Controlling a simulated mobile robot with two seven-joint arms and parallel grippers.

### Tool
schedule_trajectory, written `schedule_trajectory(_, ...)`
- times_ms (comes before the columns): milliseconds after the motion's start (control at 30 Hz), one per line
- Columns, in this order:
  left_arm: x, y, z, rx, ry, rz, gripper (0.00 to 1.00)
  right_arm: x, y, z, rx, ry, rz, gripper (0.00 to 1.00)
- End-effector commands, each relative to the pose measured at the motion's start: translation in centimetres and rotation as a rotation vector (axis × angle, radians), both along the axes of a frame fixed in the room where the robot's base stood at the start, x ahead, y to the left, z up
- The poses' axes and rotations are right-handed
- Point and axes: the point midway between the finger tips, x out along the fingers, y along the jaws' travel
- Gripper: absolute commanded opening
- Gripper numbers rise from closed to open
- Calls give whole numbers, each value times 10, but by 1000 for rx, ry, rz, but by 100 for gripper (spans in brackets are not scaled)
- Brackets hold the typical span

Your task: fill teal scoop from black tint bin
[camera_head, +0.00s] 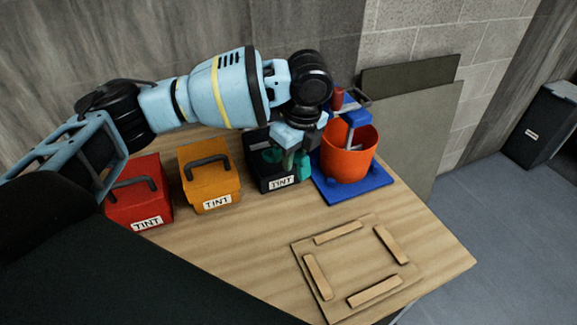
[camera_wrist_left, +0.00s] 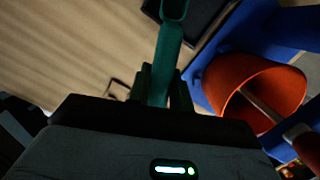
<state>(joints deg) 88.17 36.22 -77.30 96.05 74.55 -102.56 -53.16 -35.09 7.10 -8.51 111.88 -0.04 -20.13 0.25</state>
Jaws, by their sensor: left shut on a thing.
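My left gripper (camera_head: 289,157) is shut on the teal scoop (camera_head: 303,166), right at the black tint bin (camera_head: 263,175). In the left wrist view the fingers (camera_wrist_left: 160,88) close around the scoop's teal handle (camera_wrist_left: 166,55). The scoop's far end reaches the top edge of that view, by a dark box-like shape (camera_wrist_left: 197,18) that looks like the black bin. The gripper partly hides the bin's opening, so I cannot tell how deep the scoop is or whether it holds tint. My right gripper is not in view.
An orange-red bucket (camera_head: 346,164) stands on a blue base (camera_head: 350,193) right of the black bin. Orange (camera_head: 209,184) and red (camera_head: 139,196) tint bins stand left. A wooden panel with a strip frame (camera_head: 358,264) lies in front. Bare table (camera_head: 240,250) lies between.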

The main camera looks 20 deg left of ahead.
Motion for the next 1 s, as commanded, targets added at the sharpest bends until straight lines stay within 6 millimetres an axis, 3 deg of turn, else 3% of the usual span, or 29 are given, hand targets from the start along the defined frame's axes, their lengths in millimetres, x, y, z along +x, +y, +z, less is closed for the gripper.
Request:
schedule_trajectory(300,10,0,15,-21,9,-231,0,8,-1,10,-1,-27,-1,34)
schedule_trajectory(667,11,1,13,-30,18,-255,0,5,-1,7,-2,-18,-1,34)
schedule_trajectory(1000,14,5,-1,-110,65,-253,0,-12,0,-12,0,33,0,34)
